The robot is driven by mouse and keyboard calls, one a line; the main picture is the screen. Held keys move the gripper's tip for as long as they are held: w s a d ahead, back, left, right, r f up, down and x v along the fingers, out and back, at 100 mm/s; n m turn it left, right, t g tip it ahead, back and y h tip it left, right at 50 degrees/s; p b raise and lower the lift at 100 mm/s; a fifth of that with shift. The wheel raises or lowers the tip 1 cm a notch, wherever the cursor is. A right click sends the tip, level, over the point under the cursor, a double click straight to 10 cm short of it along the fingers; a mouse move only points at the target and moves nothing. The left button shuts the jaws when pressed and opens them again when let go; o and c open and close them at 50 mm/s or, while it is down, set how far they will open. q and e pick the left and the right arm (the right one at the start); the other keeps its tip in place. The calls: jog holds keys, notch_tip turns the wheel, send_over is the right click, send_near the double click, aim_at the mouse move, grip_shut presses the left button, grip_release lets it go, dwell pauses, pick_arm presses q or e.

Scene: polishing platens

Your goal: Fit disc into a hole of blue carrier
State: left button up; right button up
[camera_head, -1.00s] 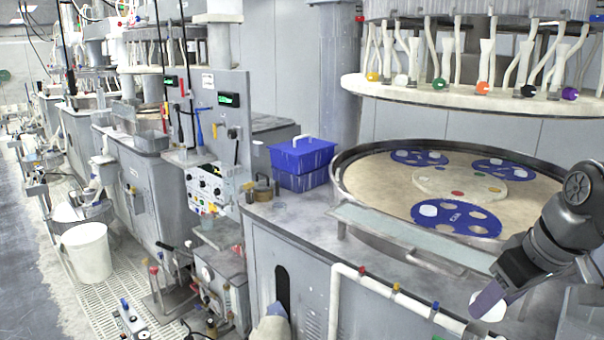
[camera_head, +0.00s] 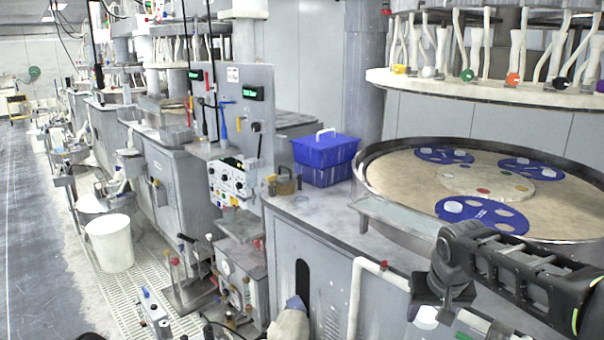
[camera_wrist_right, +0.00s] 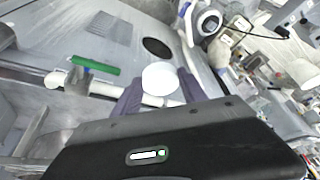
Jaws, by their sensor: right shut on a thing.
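My right gripper (camera_head: 426,314) is shut on a white round disc (camera_head: 426,318), low in front of the machine's front edge. In the right wrist view the disc (camera_wrist_right: 160,79) sits between the two dark purple fingers. The nearest blue carrier (camera_head: 482,226) lies flat on the round platen, up and to the right of the gripper. It has several round holes, and a white disc (camera_head: 453,207) sits at its left. Two more blue carriers (camera_head: 444,157) (camera_head: 532,169) lie farther back, with pale discs on them. My left gripper is not in view.
The platen (camera_head: 400,184) has a raised metal rim (camera_head: 362,185). A pale upper plate (camera_head: 480,91) with hoses hangs above it. A blue box (camera_head: 325,150) stands on the machine top. A white pipe (camera_head: 356,300) runs along the front. A white bucket (camera_head: 110,245) stands on the floor.

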jog(key=a+f+n+b, duration=0.1)
jog(key=a+f, duration=0.5)
jog(key=f, duration=0.3)
jog(key=shift+s+a+f+n+y, duration=0.15)
jog(key=shift+a+f+n+y, duration=0.15)
jog(key=shift+f, duration=0.1)
